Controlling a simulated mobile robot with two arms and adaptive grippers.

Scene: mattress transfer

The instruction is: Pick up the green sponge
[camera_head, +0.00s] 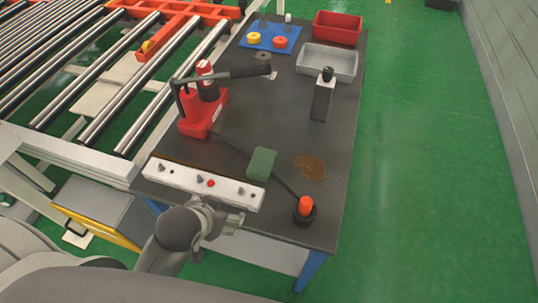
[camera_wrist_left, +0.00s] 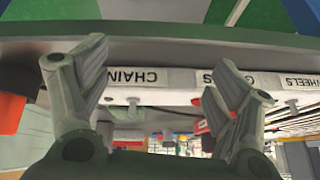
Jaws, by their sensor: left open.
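The green sponge (camera_head: 262,164) lies on the dark table, behind the right part of the white control panel. My left gripper (camera_head: 232,215) is at the near edge of the table, in front of the panel, below and to the left of the sponge in the head view. In the left wrist view its two fingers (camera_wrist_left: 157,80) are spread apart with nothing between them. My right gripper is in neither view.
The white panel (camera_head: 185,178) with knobs lies along the near edge. A red lever press (camera_head: 197,117), black bottle (camera_head: 322,98), grey bin (camera_head: 327,60), red bin (camera_head: 338,27) and orange-topped holder (camera_head: 305,208) stand on the table. A brown patch (camera_head: 310,167) lies right of the sponge.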

